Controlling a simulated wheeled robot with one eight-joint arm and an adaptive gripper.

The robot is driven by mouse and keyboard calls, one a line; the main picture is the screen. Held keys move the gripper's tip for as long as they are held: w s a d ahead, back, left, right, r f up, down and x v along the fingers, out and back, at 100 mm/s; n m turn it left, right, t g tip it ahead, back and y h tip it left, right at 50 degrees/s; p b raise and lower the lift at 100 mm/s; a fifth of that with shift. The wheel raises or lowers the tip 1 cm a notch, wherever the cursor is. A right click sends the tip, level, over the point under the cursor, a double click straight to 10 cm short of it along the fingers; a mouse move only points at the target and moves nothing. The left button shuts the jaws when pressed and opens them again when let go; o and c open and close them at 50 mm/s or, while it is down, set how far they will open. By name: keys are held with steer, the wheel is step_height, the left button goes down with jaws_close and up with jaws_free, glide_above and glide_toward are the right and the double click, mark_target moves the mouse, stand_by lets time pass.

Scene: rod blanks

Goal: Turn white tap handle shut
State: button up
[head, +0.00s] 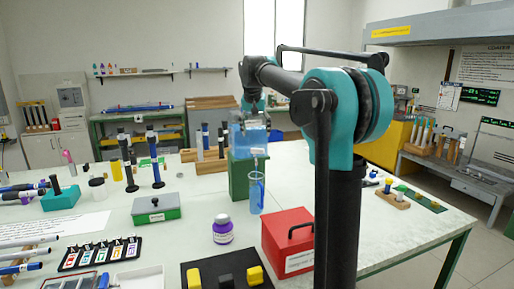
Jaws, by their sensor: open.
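A clear blue tank (249,140) stands on a tall green block (238,178) near the middle of the table. A small spout shows at the tank's lower front, above a blue-tinted clear jug (257,194) on the table. The white tap handle is too small to make out, so I cannot tell how it is turned. My gripper (252,112) is at the top of the tank, below my teal wrist. It is open, small in the picture and partly merged with the tank; no held thing shows. I cannot tell whether it touches the tank.
A red box (289,243) with a black handle and a purple-labelled bottle (222,229) stand in front of the jug. A green-and-grey box (156,209) is to the left. Bare tabletop (200,195) lies left of the block.

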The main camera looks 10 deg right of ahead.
mark_target(257, 149)
steer(key=x, duration=0.8)
steer(key=shift+w+d+f, duration=0.1)
steer(key=shift+f, duration=0.2)
steer(key=shift+c, duration=0.3)
steer(key=c, duration=1.1)
steer(key=shift+n, duration=0.3)
steer(key=shift+w+d+n+y, duration=0.15)
steer(key=shift+n+y, duration=0.35)
steer(key=shift+n, duration=0.75)
steer(key=shift+w+n+y, duration=0.15)
steer(key=shift+n+y, duration=0.35)
steer(key=shift+n, duration=0.75)
